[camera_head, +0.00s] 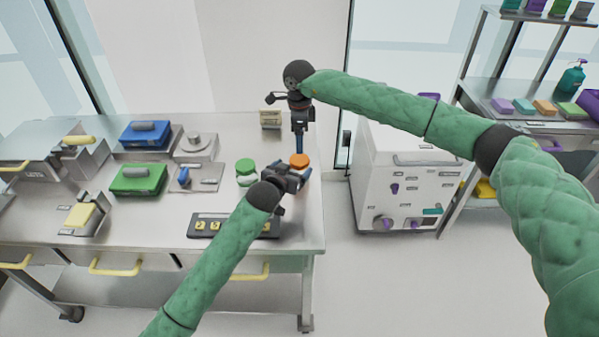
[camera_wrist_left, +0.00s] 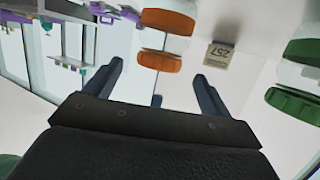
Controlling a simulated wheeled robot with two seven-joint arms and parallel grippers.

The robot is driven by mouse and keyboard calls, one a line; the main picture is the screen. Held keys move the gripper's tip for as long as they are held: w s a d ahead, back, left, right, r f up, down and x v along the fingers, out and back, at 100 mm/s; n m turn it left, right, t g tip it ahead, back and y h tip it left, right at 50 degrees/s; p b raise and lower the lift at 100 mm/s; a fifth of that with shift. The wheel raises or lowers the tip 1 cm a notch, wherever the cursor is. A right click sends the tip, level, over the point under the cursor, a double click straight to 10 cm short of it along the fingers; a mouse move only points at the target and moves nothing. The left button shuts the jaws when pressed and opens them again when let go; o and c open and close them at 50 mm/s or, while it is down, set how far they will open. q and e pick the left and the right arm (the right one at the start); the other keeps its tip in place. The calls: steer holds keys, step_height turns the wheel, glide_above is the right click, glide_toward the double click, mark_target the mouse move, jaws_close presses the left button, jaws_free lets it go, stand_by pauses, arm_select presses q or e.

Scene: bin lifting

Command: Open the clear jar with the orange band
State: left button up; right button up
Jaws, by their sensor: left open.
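The clear jar has an orange lid (camera_head: 300,160) and stands near the right edge of the table. In the left wrist view its orange lid (camera_wrist_left: 168,20) and orange band (camera_wrist_left: 160,61) show, with the clear part between. My left gripper (camera_head: 305,180) is open beside the jar in the head view. In the left wrist view the jar appears beyond and between the two open fingertips (camera_wrist_left: 158,72), with no clear contact. My right gripper (camera_head: 299,150) points down just above the orange lid. Its finger gap is not visible. The left gripper hides much of the jar body in the head view.
A jar with a green lid (camera_head: 245,166) stands left of the orange one. A small labelled box (camera_head: 270,118) is behind it. A dark tray (camera_head: 222,226) lies in front. Green (camera_head: 138,180) and blue (camera_head: 145,135) devices stand to the left.

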mark_target(296, 165)
arm_select(q)
steer(key=shift+x, duration=2.3)
steer(key=shift+c, duration=0.4)
